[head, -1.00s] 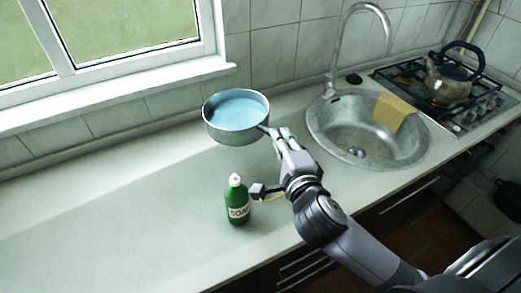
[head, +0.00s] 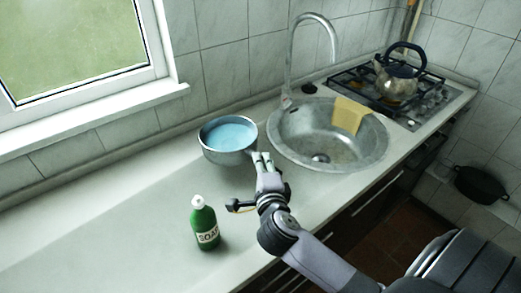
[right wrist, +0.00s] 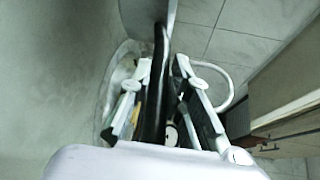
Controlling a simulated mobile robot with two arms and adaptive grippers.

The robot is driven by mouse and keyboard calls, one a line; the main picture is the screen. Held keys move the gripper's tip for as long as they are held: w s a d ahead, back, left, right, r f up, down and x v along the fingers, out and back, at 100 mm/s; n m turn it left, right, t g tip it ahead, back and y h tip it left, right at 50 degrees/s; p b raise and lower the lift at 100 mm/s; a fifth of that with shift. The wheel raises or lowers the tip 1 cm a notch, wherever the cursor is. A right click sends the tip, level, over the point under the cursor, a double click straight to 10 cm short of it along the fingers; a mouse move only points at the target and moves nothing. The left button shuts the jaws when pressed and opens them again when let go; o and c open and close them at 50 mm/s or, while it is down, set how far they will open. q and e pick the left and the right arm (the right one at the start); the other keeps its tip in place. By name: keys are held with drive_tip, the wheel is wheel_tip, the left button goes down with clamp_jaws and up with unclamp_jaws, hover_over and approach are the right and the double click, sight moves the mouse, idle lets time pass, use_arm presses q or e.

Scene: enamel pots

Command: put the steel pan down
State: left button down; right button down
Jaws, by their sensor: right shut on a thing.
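The steel pan (head: 229,156) is round, with light blue liquid inside, and is level over the counter left of the sink in the head view. I cannot tell whether its base touches the counter. My right gripper (head: 262,157) is shut on the pan's handle, on the pan's near right side. In the right wrist view the dark handle (right wrist: 156,85) runs between the fingers of the gripper (right wrist: 168,72), with part of the pan (right wrist: 148,15) at the top edge. My left gripper is not in view.
A green soap bottle (head: 205,226) stands on the counter (head: 110,225), left of my right wrist. The sink (head: 345,158) with a yellow cloth (head: 349,115) is right of the pan. A kettle (head: 397,82) sits on the stove (head: 430,102). The counter's left part is clear.

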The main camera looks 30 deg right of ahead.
drive_tip(key=shift+w+f+b, duration=0.1)
drive_tip(key=shift+f+b, duration=0.6)
drive_tip(key=shift+f, duration=3.15)
drive_tip(key=c, duration=2)
unclamp_jaws()
drive_tip(key=shift+f, duration=0.4)
drive_tip(key=o, duration=0.5)
drive_tip(key=shift+s, duration=0.2)
drive_tip(key=shift+r, duration=0.1)
